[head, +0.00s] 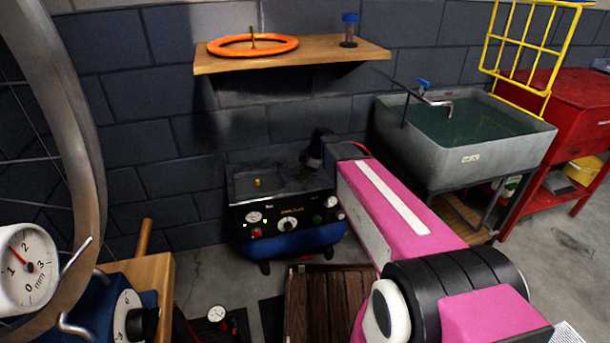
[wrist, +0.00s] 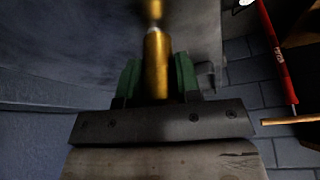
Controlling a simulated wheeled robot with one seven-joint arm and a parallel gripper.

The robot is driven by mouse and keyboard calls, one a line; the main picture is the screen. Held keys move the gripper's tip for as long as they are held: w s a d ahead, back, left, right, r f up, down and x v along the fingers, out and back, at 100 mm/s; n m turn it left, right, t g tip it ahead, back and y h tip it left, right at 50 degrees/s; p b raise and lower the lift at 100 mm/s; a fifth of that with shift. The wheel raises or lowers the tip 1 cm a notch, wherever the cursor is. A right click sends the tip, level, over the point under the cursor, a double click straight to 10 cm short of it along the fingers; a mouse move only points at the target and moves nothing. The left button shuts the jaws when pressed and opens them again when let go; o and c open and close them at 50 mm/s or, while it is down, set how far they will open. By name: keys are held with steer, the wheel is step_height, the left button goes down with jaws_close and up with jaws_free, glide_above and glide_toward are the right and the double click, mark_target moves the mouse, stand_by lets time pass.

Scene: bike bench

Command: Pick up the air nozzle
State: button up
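The air nozzle (wrist: 157,68) is a brass-coloured cylinder with a pale narrower end, seen in the wrist view pointing away from the palm. The green fingers of my gripper (wrist: 158,78) lie close along both of its sides, with no clear gap, so the gripper looks shut on it. In the head view, my gripper (head: 317,150) is a small dark shape beside the compressor's right end, and the held nozzle cannot be made out there. A small yellow piece (head: 258,183) stands on the compressor's top; I cannot tell what it is.
The black and blue compressor (head: 288,222) stands against the brick wall. A wooden shelf (head: 300,60) with an orange ring (head: 253,45) is above. A grey sink (head: 468,150) and red cabinet (head: 570,110) are right. A bike wheel (head: 75,130) and dial gauge (head: 25,268) are left.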

jaws_close()
steer(key=shift+r, duration=0.85)
step_height(320, 180, up, 2)
steer(key=shift+r, duration=0.2)
steer(key=s+a+r, duration=0.7)
steer(key=s+a, duration=0.1)
steer(key=shift+s, duration=0.3)
steer(key=shift+d, duration=0.1)
steer(key=w+d+r+m+t+h, duration=0.1)
steer(key=w+d+r+m, duration=0.1)
steer(key=d+m, duration=0.4)
steer(key=w+d+r+m+t+h, duration=0.2)
steer(key=d+m, duration=0.4)
steer(key=d, duration=0.6)
steer(key=w+d+r+m+t+h, duration=0.1)
steer(key=w+d+r+m, duration=0.2)
steer(key=d+m, duration=0.3)
steer(key=w+d, duration=0.1)
steer(key=d, duration=0.2)
steer(key=shift+w+r+t+h, duration=0.15)
steer(key=shift+w+t+h, duration=0.05)
steer(key=shift+t+h, duration=0.1)
